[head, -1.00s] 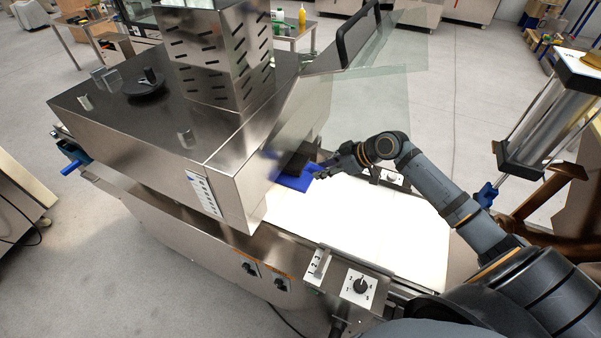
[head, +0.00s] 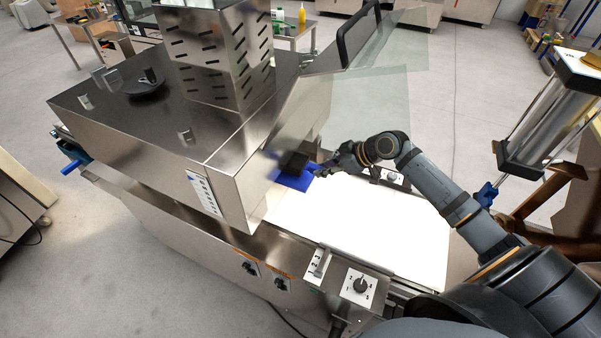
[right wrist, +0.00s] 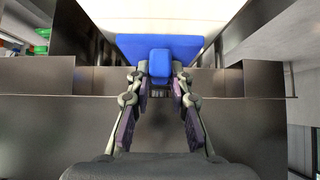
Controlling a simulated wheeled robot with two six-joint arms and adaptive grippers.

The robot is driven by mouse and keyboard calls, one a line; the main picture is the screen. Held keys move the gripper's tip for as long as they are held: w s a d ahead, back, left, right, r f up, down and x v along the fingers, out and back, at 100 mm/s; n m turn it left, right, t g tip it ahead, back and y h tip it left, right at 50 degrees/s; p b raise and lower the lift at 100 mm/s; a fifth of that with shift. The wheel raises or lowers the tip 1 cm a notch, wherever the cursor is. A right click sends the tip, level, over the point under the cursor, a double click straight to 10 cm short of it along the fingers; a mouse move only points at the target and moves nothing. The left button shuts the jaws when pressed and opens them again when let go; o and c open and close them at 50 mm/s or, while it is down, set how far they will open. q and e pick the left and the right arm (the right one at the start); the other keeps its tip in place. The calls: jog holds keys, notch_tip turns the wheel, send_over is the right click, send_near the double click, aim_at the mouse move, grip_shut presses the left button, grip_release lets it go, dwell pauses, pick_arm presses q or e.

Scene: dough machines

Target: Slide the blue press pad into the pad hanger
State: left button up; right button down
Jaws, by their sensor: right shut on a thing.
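The blue press pad (head: 294,181) is a flat blue plate at the mouth of the steel machine, above the white belt. Part of it lies behind the clear guard. My right gripper (head: 325,168) is at the pad's right side. In the right wrist view my right gripper (right wrist: 160,82) has its fingers on either side of the blue block of the pad (right wrist: 160,46), shut on it. A dark block (head: 293,160) shows just behind the pad. I cannot tell whether it is the pad hanger. My left gripper is not in view.
The white belt (head: 375,227) is clear in front of the machine. The steel housing (head: 240,180) and tilted clear guard (head: 365,105) stand close to my right gripper. A knob panel (head: 360,286) is at the belt's near edge.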

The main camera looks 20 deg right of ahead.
jog(key=shift+s+d, duration=0.2)
dwell(0.3)
jog(key=shift+s+d+r+p, duration=0.1)
jog(key=shift+s+d+p, duration=0.1)
jog(key=shift+p, duration=0.4)
jog(key=s+d+p, duration=0.3)
jog(key=p, duration=0.2)
jog(key=shift+s+d, duration=0.1)
jog(key=shift+s, duration=0.3)
